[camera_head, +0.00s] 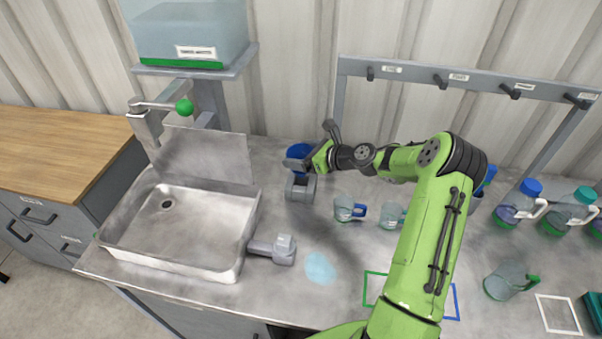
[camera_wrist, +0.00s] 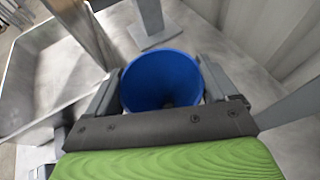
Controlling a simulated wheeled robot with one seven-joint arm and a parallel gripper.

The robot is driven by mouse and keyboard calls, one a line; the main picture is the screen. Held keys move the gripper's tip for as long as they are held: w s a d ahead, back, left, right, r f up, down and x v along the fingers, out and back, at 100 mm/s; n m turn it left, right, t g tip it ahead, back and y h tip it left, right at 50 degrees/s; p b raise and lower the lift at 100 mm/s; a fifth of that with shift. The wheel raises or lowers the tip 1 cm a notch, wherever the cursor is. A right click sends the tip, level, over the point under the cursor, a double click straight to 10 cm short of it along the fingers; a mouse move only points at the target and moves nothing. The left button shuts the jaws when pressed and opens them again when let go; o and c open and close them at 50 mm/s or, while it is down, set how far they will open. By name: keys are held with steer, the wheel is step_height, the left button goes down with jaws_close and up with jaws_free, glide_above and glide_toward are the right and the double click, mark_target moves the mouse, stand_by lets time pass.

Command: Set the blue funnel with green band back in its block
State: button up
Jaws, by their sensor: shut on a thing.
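The blue funnel (camera_head: 299,152) is held upright, or nearly so, by my gripper (camera_head: 305,163) above the counter, to the right of the sink. In the wrist view the wide blue mouth of the funnel (camera_wrist: 161,72) sits between the two fingers of my gripper (camera_wrist: 162,88), which is shut on it. Its green band and spout are hidden in both views. A grey block (camera_head: 300,188) stands just below the gripper in the head view. I cannot tell whether the funnel touches the block.
A metal sink (camera_head: 180,230) lies to the left, with a tap (camera_head: 160,105) behind it. A grey fitting (camera_head: 275,250) lies at its right side. Cups (camera_head: 345,209) and bottles (camera_head: 520,202) stand to the right. A wet-looking pale blue patch (camera_head: 320,267) marks the counter.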

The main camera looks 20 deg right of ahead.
step_height(320, 180, down, 5)
steer(key=shift+f, duration=0.2)
steer(key=o, duration=0.9)
